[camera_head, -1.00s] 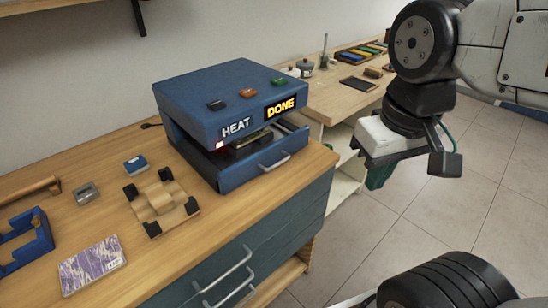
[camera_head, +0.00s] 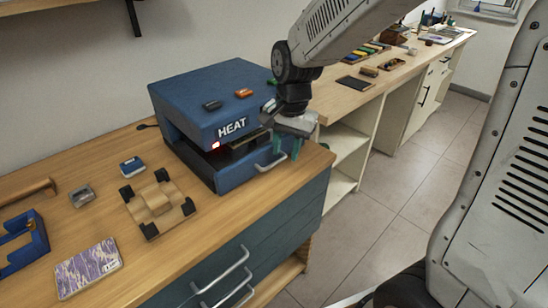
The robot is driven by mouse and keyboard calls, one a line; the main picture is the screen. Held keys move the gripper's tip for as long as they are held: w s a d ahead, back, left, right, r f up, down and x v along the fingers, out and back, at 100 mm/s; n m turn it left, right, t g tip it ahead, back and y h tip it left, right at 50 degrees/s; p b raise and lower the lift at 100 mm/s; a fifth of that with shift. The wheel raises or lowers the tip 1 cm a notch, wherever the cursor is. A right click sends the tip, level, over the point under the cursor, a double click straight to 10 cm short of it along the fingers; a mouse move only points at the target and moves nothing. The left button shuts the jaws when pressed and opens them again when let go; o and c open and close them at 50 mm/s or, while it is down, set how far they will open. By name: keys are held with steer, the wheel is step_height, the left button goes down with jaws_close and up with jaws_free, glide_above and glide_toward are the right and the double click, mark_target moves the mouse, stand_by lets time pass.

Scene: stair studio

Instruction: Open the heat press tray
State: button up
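The blue heat press (camera_head: 205,95) stands on the wooden counter, with "HEAT" on its front and a small red light. Its tray (camera_head: 235,174) sits low in the front, with a silver bar handle (camera_head: 270,164) on the tray's face. A dark plate (camera_head: 238,148) shows in the gap above the tray. My gripper (camera_head: 286,147) hangs pointing down at the press's right front corner, close to the handle's right end. Its teal fingers look apart, with nothing seen between them. Whether they touch the handle or tray cannot be told. The arm hides the "DONE" sign.
A wooden fixture with black corners (camera_head: 157,204), a patterned card (camera_head: 88,268), a blue box (camera_head: 132,166) and a blue bracket (camera_head: 22,243) lie left on the counter. Drawers with silver handles (camera_head: 236,266) are below. A second bench (camera_head: 340,97) stands behind right.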

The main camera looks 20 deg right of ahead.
mark_target(274, 163)
steer(key=w+f+m, duration=0.1)
steer(key=f, duration=0.1)
steer(key=w+f+m+t, duration=0.1)
steer(key=w+f, duration=0.1)
steer(key=w+a+f+m, duration=0.1)
steer(key=w+f+m, duration=0.1)
steer(key=f, duration=0.1)
steer(key=shift+w, duration=0.1)
jaws_close()
stand_by(0.3)
